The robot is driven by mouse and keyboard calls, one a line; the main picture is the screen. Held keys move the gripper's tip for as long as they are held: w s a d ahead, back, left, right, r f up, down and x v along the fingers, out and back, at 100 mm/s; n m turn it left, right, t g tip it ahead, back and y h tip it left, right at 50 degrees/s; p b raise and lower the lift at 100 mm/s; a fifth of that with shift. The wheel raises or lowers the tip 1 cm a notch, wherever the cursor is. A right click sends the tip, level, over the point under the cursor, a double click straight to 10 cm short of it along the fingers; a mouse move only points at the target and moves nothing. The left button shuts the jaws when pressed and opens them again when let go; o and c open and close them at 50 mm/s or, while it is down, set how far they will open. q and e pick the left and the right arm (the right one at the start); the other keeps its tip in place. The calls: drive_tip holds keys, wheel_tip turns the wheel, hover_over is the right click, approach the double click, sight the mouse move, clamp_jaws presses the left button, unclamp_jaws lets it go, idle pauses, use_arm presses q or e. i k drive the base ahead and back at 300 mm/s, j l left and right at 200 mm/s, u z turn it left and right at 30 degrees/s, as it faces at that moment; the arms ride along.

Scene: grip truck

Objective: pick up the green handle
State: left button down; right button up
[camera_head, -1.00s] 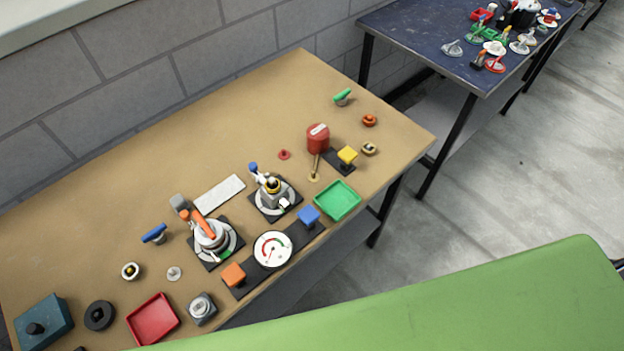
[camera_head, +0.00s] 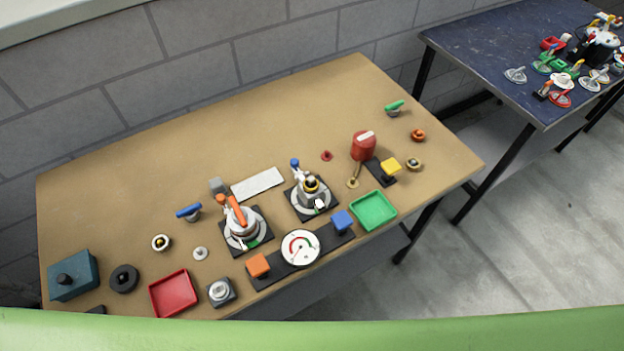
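A small green handle (camera_head: 395,105) on a grey round base lies near the far right corner of the tan table (camera_head: 200,140). Nothing touches it, and the table around it is bare. Neither of my grippers shows in the head view.
A blue table (camera_head: 490,60) with clutter stands at right. A green surface (camera_head: 320,330) crosses the bottom edge.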

sight(389, 108)
drive_tip(key=i+l+u, duration=0.1)
drive_tip(key=l+u, duration=0.2)
drive_tip(key=l, duration=0.45)
drive_tip(key=l+u, duration=0.3)
drive_tip(key=l, duration=0.45)
drive_tip(key=i, duration=0.05)
